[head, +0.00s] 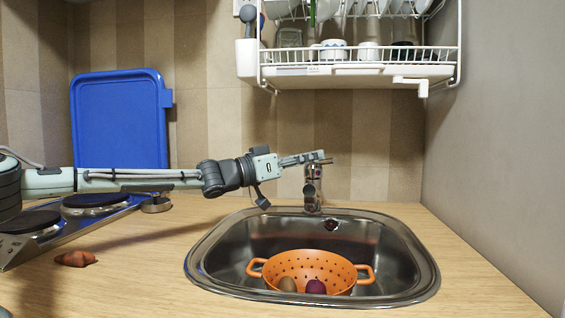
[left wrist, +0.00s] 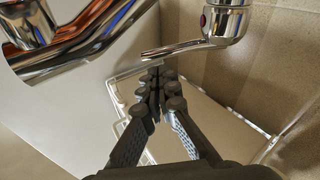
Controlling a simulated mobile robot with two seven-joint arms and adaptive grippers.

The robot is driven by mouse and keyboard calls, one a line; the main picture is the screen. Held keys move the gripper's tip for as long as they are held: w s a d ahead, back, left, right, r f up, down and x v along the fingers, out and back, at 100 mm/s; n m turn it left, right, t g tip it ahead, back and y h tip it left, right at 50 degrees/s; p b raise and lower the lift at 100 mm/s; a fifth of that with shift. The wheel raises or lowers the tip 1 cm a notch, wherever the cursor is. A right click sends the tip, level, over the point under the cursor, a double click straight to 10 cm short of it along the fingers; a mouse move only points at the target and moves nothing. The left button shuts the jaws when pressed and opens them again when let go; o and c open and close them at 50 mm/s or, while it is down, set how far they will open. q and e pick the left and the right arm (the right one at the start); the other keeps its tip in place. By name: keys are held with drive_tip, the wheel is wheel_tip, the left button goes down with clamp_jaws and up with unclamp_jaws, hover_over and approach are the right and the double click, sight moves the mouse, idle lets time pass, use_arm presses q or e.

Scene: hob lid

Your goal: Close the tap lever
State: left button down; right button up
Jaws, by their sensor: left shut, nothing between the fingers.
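The chrome tap (head: 313,190) stands upright at the back rim of the sink. Its lever (head: 327,161) is at the top, right by the fingertips of my left gripper (head: 316,156). In the left wrist view the lever (left wrist: 180,49) is a thin chrome bar reaching left from the tap body (left wrist: 228,22), which bears a small red mark. The left gripper's fingers (left wrist: 157,88) are closed together with nothing between them, just below the lever's tip in that picture. I cannot tell whether they touch it. My right gripper is out of view.
The steel sink (head: 203,262) holds an orange colander (head: 310,264) with round items in it. A white dish rack (head: 360,70) hangs above the tap. A blue lid (head: 118,120) stands upright behind the hob (head: 60,226) at left. The counter right of the sink is clear.

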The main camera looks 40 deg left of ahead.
use_arm(q)
drive_tip(key=v, duration=0.9)
drive_tip(key=shift+s, duration=0.15)
drive_tip(key=shift+a, duration=0.1)
